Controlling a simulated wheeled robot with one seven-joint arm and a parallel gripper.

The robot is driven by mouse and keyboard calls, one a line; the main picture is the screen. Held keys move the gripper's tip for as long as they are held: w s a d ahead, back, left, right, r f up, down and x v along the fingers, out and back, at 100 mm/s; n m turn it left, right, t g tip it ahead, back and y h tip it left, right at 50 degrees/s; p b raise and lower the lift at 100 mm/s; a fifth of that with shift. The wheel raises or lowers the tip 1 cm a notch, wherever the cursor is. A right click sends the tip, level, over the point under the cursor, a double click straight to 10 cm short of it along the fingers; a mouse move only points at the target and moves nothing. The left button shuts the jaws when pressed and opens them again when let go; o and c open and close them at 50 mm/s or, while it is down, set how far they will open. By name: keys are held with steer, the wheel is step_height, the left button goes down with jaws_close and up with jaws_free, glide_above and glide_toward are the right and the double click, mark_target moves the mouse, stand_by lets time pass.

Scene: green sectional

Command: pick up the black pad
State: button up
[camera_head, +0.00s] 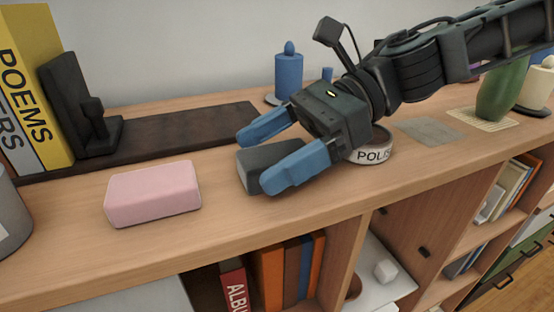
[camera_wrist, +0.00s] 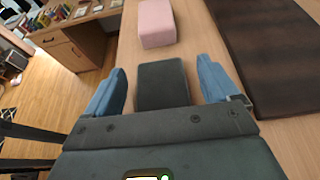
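The black pad (camera_head: 268,155) is a dark grey block lying on the wooden shelf top. My gripper (camera_head: 265,152) is open, with one blue finger on each side of the pad. In the wrist view the pad (camera_wrist: 162,84) lies between the two fingers (camera_wrist: 160,88), with a visible gap on both sides. Part of the pad is hidden behind the near finger in the head view and by the gripper body in the wrist view.
A pink block (camera_head: 153,193) sits left of the pad. A dark board (camera_head: 180,135) lies behind, with a black bookend (camera_head: 85,115) and books (camera_head: 35,80) at left. A blue candle (camera_head: 288,75) and a tin labelled "POLIS" (camera_head: 372,155) stand close to my gripper.

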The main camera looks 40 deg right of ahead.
steer(key=c, duration=1)
steer(key=shift+r, duration=0.1)
